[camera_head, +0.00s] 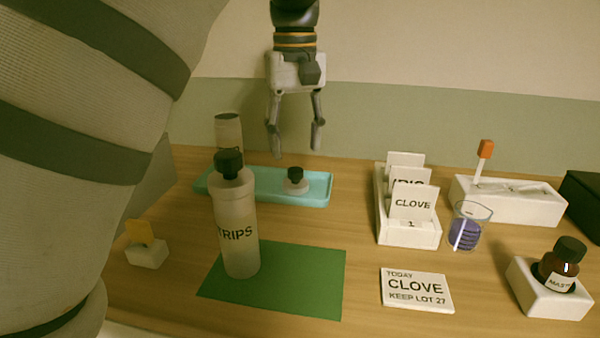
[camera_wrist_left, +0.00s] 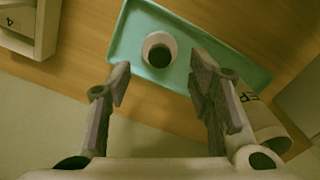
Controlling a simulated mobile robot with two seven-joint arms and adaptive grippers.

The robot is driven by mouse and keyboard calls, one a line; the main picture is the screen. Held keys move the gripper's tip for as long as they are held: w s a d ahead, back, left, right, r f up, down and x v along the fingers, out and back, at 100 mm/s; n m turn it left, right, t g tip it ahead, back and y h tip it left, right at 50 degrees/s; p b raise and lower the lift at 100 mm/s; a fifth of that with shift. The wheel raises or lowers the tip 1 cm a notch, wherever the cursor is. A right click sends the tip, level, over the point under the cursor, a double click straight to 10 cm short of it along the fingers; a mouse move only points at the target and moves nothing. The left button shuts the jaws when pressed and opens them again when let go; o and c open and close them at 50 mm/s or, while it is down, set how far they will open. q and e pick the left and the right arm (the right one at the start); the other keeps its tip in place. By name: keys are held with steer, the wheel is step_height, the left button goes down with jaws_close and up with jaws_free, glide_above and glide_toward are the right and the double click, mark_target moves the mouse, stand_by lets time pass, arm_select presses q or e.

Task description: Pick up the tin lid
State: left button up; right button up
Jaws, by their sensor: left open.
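The tin lid (camera_head: 296,187) looks like a small pale round piece with a black knob, lying on the right part of the teal tray (camera_head: 318,198). In the left wrist view the lid (camera_wrist_left: 149,40) shows from above, just beyond the fingertips and roughly between them. My left gripper (camera_head: 296,152) hangs above the tray with its fingers pointing down. It is open and empty, apart from the lid. In the left wrist view its two fingers (camera_wrist_left: 162,70) stand wide apart. My right gripper is not in view.
A tall bottle (camera_head: 238,247) marked "TRIPS" stands on a green mat (camera_head: 305,280) in front of the tray. A grey cylinder (camera_head: 229,128) stands at the tray's left. A card box (camera_head: 408,234), beaker (camera_head: 465,236) and white block (camera_head: 525,205) stand at right.

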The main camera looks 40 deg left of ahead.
mark_target(295, 169)
arm_select(q)
step_height(295, 169, down, 7)
steer(key=shift+w+a+f, duration=0.1)
steer(key=c, duration=0.5)
